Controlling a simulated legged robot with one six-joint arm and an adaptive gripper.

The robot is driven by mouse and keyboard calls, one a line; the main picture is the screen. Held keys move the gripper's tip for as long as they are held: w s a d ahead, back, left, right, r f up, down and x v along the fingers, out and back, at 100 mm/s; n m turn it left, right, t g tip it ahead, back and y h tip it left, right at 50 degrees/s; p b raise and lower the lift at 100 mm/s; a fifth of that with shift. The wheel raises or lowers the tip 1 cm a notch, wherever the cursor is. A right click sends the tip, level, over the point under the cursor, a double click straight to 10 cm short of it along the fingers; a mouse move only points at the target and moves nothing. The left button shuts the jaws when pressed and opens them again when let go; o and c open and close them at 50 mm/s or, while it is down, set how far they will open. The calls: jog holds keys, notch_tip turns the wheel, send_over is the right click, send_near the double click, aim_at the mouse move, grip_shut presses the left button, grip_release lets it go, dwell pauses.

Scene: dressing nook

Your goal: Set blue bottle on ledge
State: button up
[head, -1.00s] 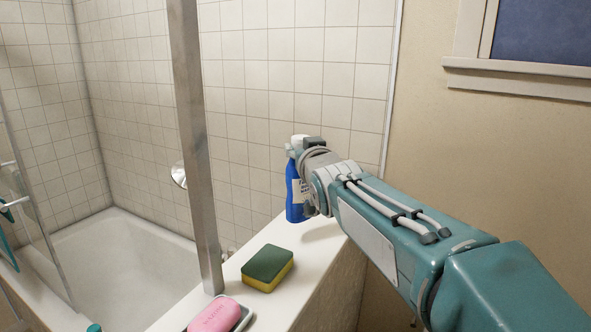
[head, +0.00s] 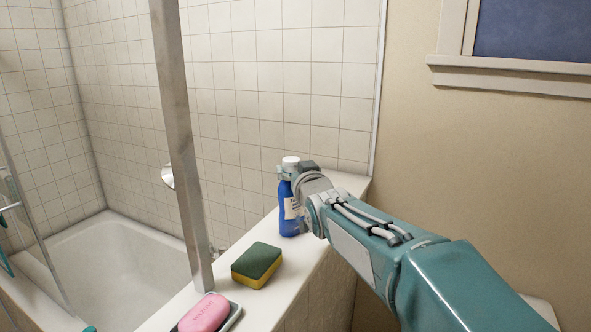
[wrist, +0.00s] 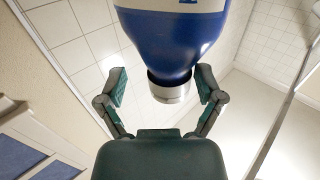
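The blue bottle (head: 289,221) has a white cap and a pale label. It stands upright on the white ledge (head: 230,317), near its far end in the head view. My gripper (head: 288,172) is at the bottle's upper part, reaching in from the right. In the wrist view the bottle (wrist: 175,40) appears upside down, with its cap towards my palm. My gripper's fingers (wrist: 161,88) are spread either side of its neck, with a visible gap at the left finger. The gripper looks open. My wrist hides part of the bottle's right side.
A green and yellow sponge (head: 257,266) lies on the ledge in front of the bottle. A pink soap (head: 206,312) on a dish is nearer. A metal post (head: 184,150) rises at the ledge's left edge, beside the bathtub (head: 120,255). A tiled wall (head: 260,90) stands behind.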

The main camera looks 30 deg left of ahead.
jog(key=shift+a+f, duration=0.15)
jog(key=shift+a, duration=0.55)
jog(key=shift+s, duration=0.25)
jog(key=w+d+v, duration=0.1)
jog(key=v, duration=0.9)
jog(key=s+d+f+m+h, duration=0.1)
jog(key=s+d+f+h, duration=0.15)
jog(key=d, duration=0.55)
jog(key=s+d+f+m+g+h, duration=0.1)
jog(key=d+f+m+h, duration=0.15)
jog(key=d, duration=0.55)
jog(key=s+d+f+m+h, duration=0.1)
jog(key=s+d+f+h, duration=0.15)
jog(key=d, duration=0.55)
jog(key=s+d+f+m+g+h, duration=0.2)
jog(key=s+d+f+g, duration=0.1)
jog(key=s+d+f, duration=0.2)
jog(key=s+d+f+m+g+h, duration=0.2)
jog(key=s+d+f, duration=0.3)
jog(key=s+d, duration=0.4)
jog(key=s+g, duration=0.1)
jog(key=s, duration=0.2)
jog(key=shift+g+h, duration=0.3)
jog(key=shift+h, duration=0.05)
jog(key=shift+d, duration=0.2)
